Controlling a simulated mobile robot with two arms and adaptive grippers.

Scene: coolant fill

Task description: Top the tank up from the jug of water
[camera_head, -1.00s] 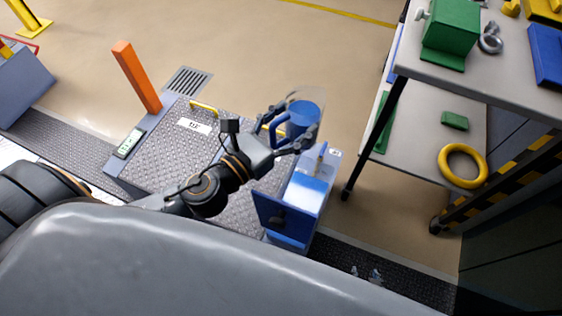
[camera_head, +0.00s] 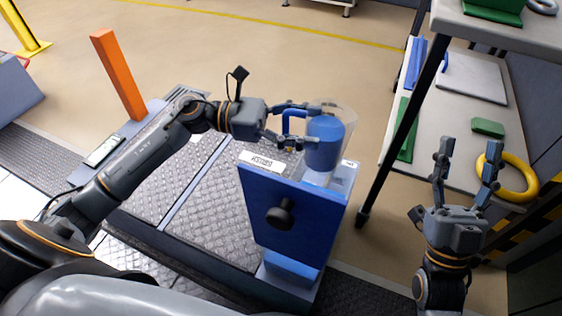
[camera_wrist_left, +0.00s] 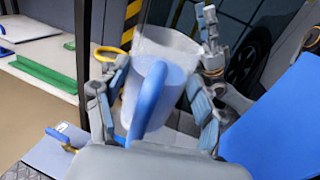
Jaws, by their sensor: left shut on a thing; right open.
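The clear jug (camera_head: 325,140) of blue-looking water, with its blue handle (camera_head: 288,121), is held over or just behind the top of the blue tank unit (camera_head: 262,204). I cannot tell its exact height or a slight tilt. My left gripper (camera_head: 313,124) is shut on the jug, its fingers on either side. The jug (camera_wrist_left: 172,62) and its handle (camera_wrist_left: 149,104) fill the middle of the left wrist view. The unit's front has a black knob (camera_head: 281,214); the jug hides much of its top, and I see no opening. My right gripper (camera_head: 467,165) is open and empty at the right.
A grey-topped table (camera_head: 466,20) with a lower shelf (camera_head: 455,125) stands at the right, holding a yellow ring (camera_head: 518,180) and green blocks. Its black leg (camera_head: 392,150) is close to the unit's right. An orange post (camera_head: 118,75) stands at the left. Floor behind is open.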

